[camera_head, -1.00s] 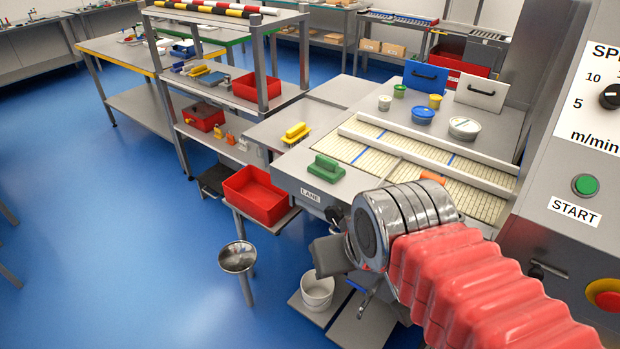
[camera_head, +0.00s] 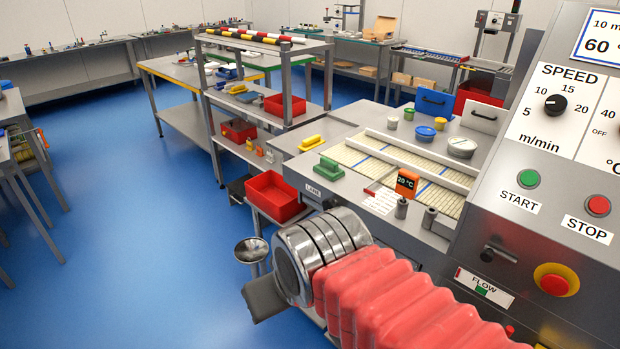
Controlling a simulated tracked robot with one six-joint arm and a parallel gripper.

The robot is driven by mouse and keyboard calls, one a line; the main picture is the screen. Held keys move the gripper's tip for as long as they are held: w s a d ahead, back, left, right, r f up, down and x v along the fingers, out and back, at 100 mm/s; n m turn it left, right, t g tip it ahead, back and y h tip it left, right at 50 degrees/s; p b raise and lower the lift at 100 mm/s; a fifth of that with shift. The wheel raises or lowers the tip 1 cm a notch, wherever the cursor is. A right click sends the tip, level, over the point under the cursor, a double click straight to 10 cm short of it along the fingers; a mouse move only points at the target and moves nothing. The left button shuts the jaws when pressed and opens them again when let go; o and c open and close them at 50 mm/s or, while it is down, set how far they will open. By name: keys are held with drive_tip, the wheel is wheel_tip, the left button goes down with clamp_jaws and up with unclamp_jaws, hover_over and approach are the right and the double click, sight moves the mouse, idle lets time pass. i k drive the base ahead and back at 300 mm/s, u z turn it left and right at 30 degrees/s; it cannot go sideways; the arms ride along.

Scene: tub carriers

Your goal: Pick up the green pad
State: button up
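The green pad (camera_head: 328,168) has a green handle on top. It lies on the near left corner of the grey metal conveyor table, above the LANE label. My gripper (camera_head: 262,300) is at the bottom middle, at the end of my arm with its red bellows sleeve. It is nearer to me than the pad and well apart from it. Only one dark grey finger part shows; the rest is hidden behind the wrist, so its opening cannot be told.
A yellow-handled pad (camera_head: 312,142) lies behind the green one. An orange temperature display (camera_head: 406,183) stands to the right. A red bin (camera_head: 275,197) sits left, a metal bowl (camera_head: 251,250) below it. The control panel (camera_head: 545,190) fills the right.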

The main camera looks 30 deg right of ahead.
sight(329, 169)
drive_tip(key=u, duration=0.45)
drive_tip(key=k, duration=0.65)
drive_tip(key=u, duration=0.45)
drive_tip(key=i, duration=1.25)
drive_tip(key=z, duration=0.45)
drive_tip(key=i, duration=0.7)
drive_tip(key=z, duration=0.8)
drive_tip(key=i, duration=0.55)
drive_tip(key=z, duration=0.7)
drive_tip(key=i, duration=0.45)
drive_tip(key=z, duration=0.3)
